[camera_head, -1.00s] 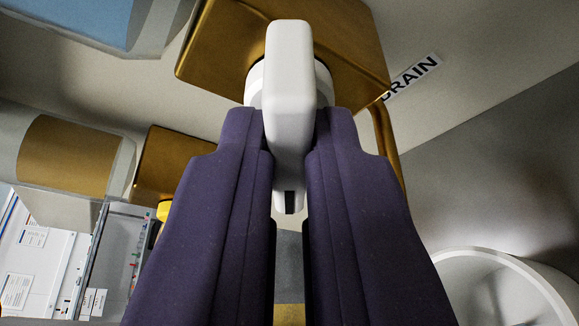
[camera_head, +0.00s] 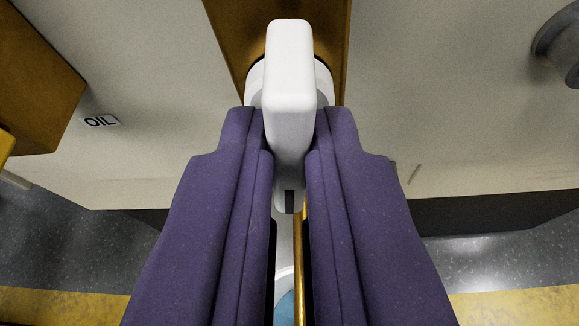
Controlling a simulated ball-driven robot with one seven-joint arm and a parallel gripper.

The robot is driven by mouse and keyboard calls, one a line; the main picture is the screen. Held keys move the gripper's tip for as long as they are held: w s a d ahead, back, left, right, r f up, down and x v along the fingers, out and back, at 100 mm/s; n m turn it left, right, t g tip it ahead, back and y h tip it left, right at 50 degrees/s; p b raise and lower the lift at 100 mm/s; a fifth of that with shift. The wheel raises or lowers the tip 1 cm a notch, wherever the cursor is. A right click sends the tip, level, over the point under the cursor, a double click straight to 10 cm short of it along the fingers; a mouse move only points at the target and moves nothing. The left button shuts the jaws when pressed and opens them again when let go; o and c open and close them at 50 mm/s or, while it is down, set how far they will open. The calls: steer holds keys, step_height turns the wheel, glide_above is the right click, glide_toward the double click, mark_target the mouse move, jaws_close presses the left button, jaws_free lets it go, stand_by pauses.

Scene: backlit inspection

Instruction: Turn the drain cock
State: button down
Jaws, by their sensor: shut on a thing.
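The drain cock's white handle (camera_head: 290,60) stands in the top middle, its long axis upright in the picture. It sits on a round white hub in front of a brown, brass-coloured block (camera_head: 232,25). My gripper (camera_head: 289,118) has its two purple fingers shut on the handle, one on each side. The handle's lower end, with a dark slot, shows between the fingers. A thin brass pipe (camera_head: 299,235) runs down behind it. The fingers hide part of the hub and the pipe.
A grey round fitting (camera_head: 562,45) is at the upper right. Part of a white-rimmed vessel (camera_head: 284,272) shows below between the fingers. Floor with yellow strips (camera_head: 510,305) lies at the bottom.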

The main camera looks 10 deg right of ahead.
steer(key=shift+n+h, duration=0.3)
steer(key=shift+n, duration=0.1)
stand_by(0.4)
steer(key=c, duration=1.2)
jaws_free()
steer(key=shift+a, duration=0.1)
steer(key=p+v, duration=0.2)
steer(key=v, duration=0.5)
steer(key=shift+s+a+r+p, duration=0.1)
steer(key=shift+s+r+p, duration=0.1)
steer(key=shift+s+p, duration=0.15)
